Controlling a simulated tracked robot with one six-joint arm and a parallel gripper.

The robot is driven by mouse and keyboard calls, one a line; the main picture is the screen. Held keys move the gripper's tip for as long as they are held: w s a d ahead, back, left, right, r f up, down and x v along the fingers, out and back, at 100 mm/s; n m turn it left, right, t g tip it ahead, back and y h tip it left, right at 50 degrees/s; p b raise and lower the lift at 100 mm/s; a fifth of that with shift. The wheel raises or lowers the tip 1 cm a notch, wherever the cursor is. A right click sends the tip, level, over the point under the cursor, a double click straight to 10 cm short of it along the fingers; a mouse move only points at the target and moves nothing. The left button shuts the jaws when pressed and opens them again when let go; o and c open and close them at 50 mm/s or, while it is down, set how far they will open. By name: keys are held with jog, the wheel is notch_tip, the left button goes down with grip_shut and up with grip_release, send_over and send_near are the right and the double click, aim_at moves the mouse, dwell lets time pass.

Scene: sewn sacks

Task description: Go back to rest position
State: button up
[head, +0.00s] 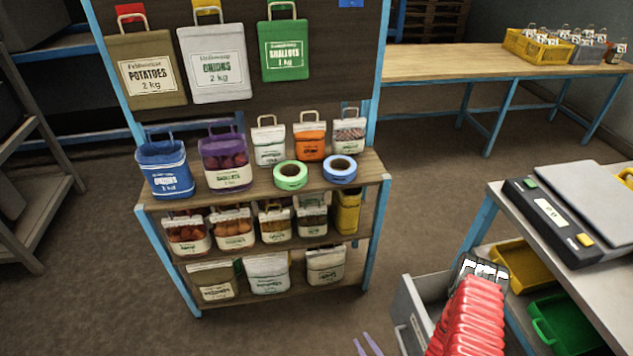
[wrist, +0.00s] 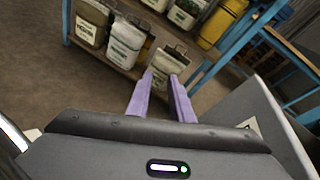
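My gripper (head: 362,340) shows at the bottom edge of the head view, where only its two purple fingertips can be seen. In the wrist view my gripper (wrist: 161,77) has its purple fingers apart, with nothing held between them. Beyond the fingertips in that view are sacks on the lower shelf, including a white sack (wrist: 126,43) and another sack (wrist: 168,66). My gripper is in front of the shelf unit (head: 160,215), near the grey bin at the right.
The shelf holds several sacks, a green tape roll (head: 290,175) and a blue tape roll (head: 339,169). The grey bin (head: 413,312) stands at the lower right with several red items (head: 470,320). A scale (head: 560,215) sits on the right table.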

jog(key=s+a+r+n+g+y, duration=0.25)
jog(key=r+n+g, duration=0.2)
jog(key=r, duration=0.35)
jog(key=s+a+r+n+g+y, duration=0.1)
jog(key=a+r+n+g+y, duration=0.35)
jog(key=r, duration=0.25)
jog(key=s+a+r+n+g+y, duration=0.25)
jog(key=r+g, duration=0.25)
jog(key=r, duration=0.3)
jog(key=s+d+r+n+g+h, duration=0.1)
jog(key=s+d+r+n+h, duration=0.1)
jog(key=d+r+n+h, duration=0.5)
jog(key=s+d+r+n+h, duration=0.1)
jog(key=d+r+n+h, duration=0.4)
jog(key=r, duration=0.5)
notch_tip(320, 180, up, 17)
jog(key=a+n+t+h, duration=0.1)
jog(key=n+t+h, duration=0.2)
jog(key=t, duration=0.4)
jog(key=shift+s+a+n, duration=0.4)
jog(key=shift+s+n, duration=0.05)
jog(key=shift+n, duration=0.1)
